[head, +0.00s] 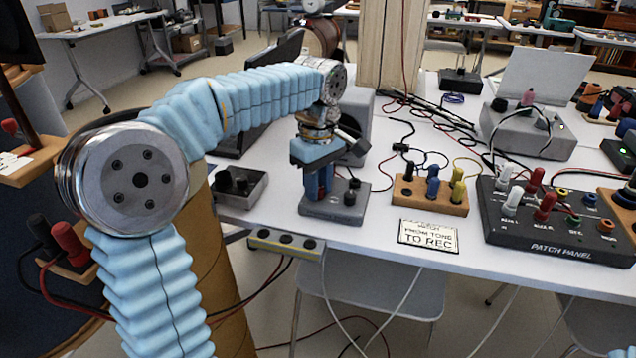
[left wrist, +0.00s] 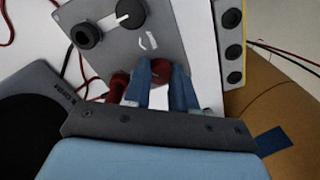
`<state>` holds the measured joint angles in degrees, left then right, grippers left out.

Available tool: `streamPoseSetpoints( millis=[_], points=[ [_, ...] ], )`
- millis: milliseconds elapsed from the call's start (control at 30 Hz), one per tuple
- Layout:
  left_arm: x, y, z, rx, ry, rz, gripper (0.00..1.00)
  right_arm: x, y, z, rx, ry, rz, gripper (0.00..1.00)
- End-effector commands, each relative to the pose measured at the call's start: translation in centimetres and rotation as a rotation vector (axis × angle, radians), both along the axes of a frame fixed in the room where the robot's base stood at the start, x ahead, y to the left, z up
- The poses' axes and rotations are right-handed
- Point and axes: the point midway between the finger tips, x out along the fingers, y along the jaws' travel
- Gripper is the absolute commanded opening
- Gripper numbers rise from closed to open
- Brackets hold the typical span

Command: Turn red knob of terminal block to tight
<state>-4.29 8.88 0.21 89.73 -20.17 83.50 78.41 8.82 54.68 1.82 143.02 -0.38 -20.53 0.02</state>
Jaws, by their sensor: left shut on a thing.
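The terminal block (head: 333,209) is a low grey box near the front edge of the white table. Two black knobs (head: 352,191) stand on its right side. My left gripper (head: 319,190) points down onto its left side. In the left wrist view, the blue fingers (left wrist: 162,88) are shut on a red knob (left wrist: 161,69), one finger on each side. A second red knob (left wrist: 118,84) is just left of the fingers. The grey block face (left wrist: 112,52) and its black knobs (left wrist: 87,36) also show there. The fingers partly hide the held knob, and its turn cannot be read.
A small grey box (head: 240,190) lies left of the block. A wooden terminal strip (head: 428,196), a paper label (head: 428,236) and a black patch panel (head: 556,243) are to the right. A grey speaker (head: 358,110) stands behind. Loose cables cross the table.

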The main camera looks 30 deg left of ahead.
Motion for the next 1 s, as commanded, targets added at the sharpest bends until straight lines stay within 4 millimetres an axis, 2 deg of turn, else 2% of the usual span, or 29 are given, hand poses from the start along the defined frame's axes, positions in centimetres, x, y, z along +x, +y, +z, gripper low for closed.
streamPoseSetpoints(
  millis=[1000],
  points=[
    [0.03, 0.01, 0.09, 0.000, -0.002, -0.963, 0.00, 0.00, 0.00, 0.02, 0.000, 0.000, 0.000, 0.43]
  ],
)
